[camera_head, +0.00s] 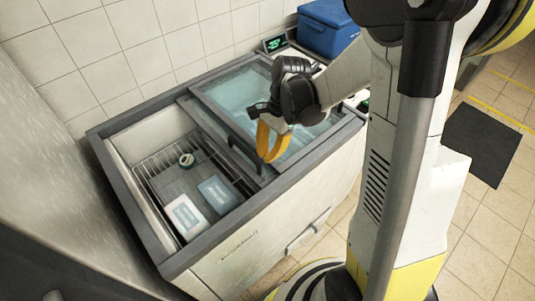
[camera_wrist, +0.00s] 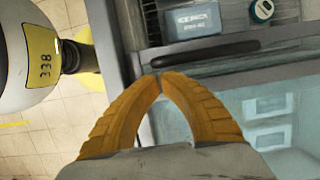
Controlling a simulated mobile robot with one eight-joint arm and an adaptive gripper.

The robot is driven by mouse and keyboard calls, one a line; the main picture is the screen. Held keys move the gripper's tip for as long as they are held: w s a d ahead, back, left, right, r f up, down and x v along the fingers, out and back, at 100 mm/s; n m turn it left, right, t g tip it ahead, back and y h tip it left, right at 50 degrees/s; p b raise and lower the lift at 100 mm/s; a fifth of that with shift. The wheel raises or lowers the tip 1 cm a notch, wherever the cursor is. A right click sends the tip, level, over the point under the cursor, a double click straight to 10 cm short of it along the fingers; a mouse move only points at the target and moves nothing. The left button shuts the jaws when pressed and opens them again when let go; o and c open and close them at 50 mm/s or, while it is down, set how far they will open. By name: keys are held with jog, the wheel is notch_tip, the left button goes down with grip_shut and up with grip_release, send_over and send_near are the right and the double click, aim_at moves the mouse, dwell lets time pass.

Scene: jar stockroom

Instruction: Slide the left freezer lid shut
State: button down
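The chest freezer (camera_head: 190,258) has its left half open, with the basket inside exposed. A grey-framed sliding glass lid (camera_head: 213,123) lies over the right half; I cannot clearly separate the two lids there. Its dark bar handle (camera_head: 243,150) runs along the left edge and also shows in the wrist view (camera_wrist: 205,52). My gripper (camera_head: 270,158) has orange fingers and is over the lid's front part, just right of the handle in the head view. In the wrist view my gripper's (camera_wrist: 160,78) fingertips meet near the handle's end, with nothing visible between them. Contact with the handle is unclear.
In the open half are a wire basket (camera_head: 146,172), a white pack (camera_head: 185,216), a blue ice pack (camera_head: 217,194) and a round-lidded jar (camera_head: 187,160). A blue box (camera_head: 326,27) and a green display (camera_head: 275,43) stand behind. A grey surface fills the left side.

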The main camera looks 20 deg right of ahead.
jog(key=s+a, duration=0.4)
jog(key=a, duration=1)
jog(key=s+a, duration=0.5)
jog(key=a, duration=0.9)
jog(key=shift+s+a, duration=0.15)
jog(key=shift+a, duration=0.05)
